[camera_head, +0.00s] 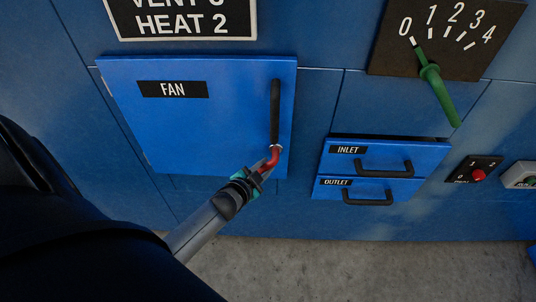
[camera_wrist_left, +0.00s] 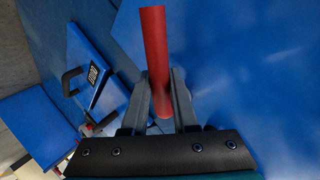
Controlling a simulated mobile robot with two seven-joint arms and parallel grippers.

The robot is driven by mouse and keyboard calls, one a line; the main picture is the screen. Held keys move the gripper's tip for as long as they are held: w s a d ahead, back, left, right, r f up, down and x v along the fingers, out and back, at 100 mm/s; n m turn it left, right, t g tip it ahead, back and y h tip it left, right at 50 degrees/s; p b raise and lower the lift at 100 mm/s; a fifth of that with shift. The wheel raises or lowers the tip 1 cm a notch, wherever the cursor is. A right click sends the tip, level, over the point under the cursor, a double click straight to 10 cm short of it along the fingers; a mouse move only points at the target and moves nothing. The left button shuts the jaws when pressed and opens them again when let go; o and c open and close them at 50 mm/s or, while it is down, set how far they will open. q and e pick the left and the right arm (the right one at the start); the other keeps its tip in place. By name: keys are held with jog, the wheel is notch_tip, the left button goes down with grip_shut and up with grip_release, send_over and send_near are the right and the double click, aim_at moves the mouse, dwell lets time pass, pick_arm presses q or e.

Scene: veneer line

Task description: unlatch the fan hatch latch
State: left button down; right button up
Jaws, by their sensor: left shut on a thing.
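The fan hatch (camera_head: 205,130) is a blue door with a black FAN label and an upright black handle (camera_head: 275,112) near its right edge. The red latch (camera_head: 273,156) sits just below that handle, at the hatch's lower right. My left gripper (camera_head: 264,169) reaches it from below left and is shut on it. In the left wrist view the red latch (camera_wrist_left: 154,45) stands between the two grey fingers (camera_wrist_left: 160,95). The fingers hide part of the latch in the head view. The hatch looks closed. My right gripper is not in view.
Right of the hatch are the INLET drawer (camera_head: 420,157), standing a little out, and the OUTLET drawer (camera_head: 330,190), both with black handles. A dial with a green pointer (camera_head: 438,92) is at upper right. A red knob (camera_head: 478,175) is at right. Grey floor (camera_head: 330,270) lies below.

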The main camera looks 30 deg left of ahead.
aim_at(263, 155)
pick_arm(q)
jog(key=m+g+y+p, duration=0.1)
jog(key=r+m+p, duration=0.1)
jog(key=p, duration=0.1)
jog(key=shift+s+a+r+g+y, duration=0.15)
jog(key=shift+a+r+g+y, duration=0.15)
jog(key=shift+a+g+y, duration=0.1)
jog(key=shift+s+a+r+m+g+y+p, duration=0.15)
jog(key=shift+r+m+g+y+p, duration=0.35)
jog(key=shift+m+g+y+p, duration=0.45)
jog(key=shift+m, duration=0.25)
jog(key=c, duration=0.7)
grip_release()
jog(key=shift+t, duration=0.25)
jog(key=shift+s+r+p, duration=0.25)
jog(key=shift+s+p, duration=0.1)
jog(key=shift+s, duration=0.05)
jog(key=p+v, duration=0.2)
jog(key=v, duration=1.2)
jog(key=shift+r+p, duration=0.2)
jog(key=shift+p, duration=0.1)
